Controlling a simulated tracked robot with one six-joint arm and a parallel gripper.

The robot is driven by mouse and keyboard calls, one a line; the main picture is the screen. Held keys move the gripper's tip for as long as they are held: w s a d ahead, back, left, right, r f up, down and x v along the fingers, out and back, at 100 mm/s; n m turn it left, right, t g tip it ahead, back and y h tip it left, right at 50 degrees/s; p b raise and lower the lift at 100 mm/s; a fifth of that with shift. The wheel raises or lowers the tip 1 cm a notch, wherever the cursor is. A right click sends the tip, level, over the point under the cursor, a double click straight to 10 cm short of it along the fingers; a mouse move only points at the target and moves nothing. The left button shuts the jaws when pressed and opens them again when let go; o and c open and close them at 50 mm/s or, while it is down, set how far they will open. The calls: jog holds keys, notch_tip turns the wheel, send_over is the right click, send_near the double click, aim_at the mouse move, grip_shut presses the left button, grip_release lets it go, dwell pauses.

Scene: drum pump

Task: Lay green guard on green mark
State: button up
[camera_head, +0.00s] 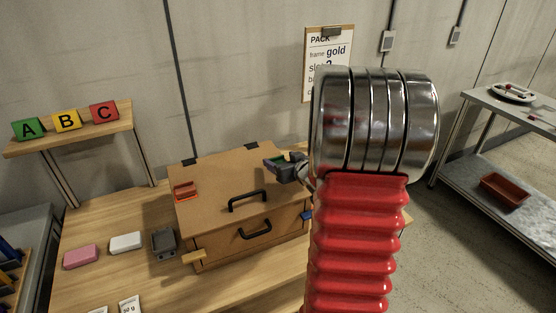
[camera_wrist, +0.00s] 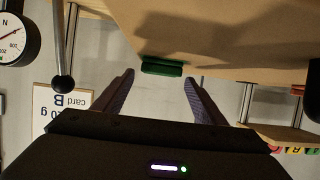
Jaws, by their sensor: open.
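A dark green bar (camera_wrist: 162,67), which looks like the green guard, lies at the edge of a tan wooden surface (camera_wrist: 235,55) in the wrist view. My gripper (camera_wrist: 160,82) is open, with its two purple-grey fingers apart. The bar appears between and just beyond the fingertips, and I cannot tell whether they touch it. In the head view my gripper (camera_head: 274,162) is at the back right of the wooden box (camera_head: 215,215), with a small patch of green (camera_head: 276,159) showing at it. I cannot make out a separate green mark.
The box has black handles (camera_head: 247,202) and an orange-red piece (camera_head: 185,190) on its lid. A pink block (camera_head: 81,256), a white block (camera_head: 126,243) and a grey tray (camera_head: 164,242) stand left. My red arm hides the table's right part. A dial (camera_wrist: 15,38) shows in the wrist view.

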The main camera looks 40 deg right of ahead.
jog(key=v, duration=0.9)
dwell(0.7)
jog(key=shift+w+a+r, duration=0.25)
jog(key=shift+a+r, duration=0.05)
jog(key=shift+r, duration=0.15)
jog(key=a+r+g+h, duration=0.25)
jog(key=a+r, duration=0.35)
jog(key=a, duration=0.5)
jog(key=s+a+n+g+y, duration=0.1)
jog(key=s+a+g+y, duration=0.1)
jog(key=s+a, duration=0.5)
jog(key=s+a+n+g+y, duration=0.2)
jog(key=s+a, duration=0.5)
jog(key=a, duration=0.9)
jog(key=shift+s+f+g+y, duration=0.35)
jog(key=shift+g+y, duration=0.1)
jog(key=shift+y, duration=0.7)
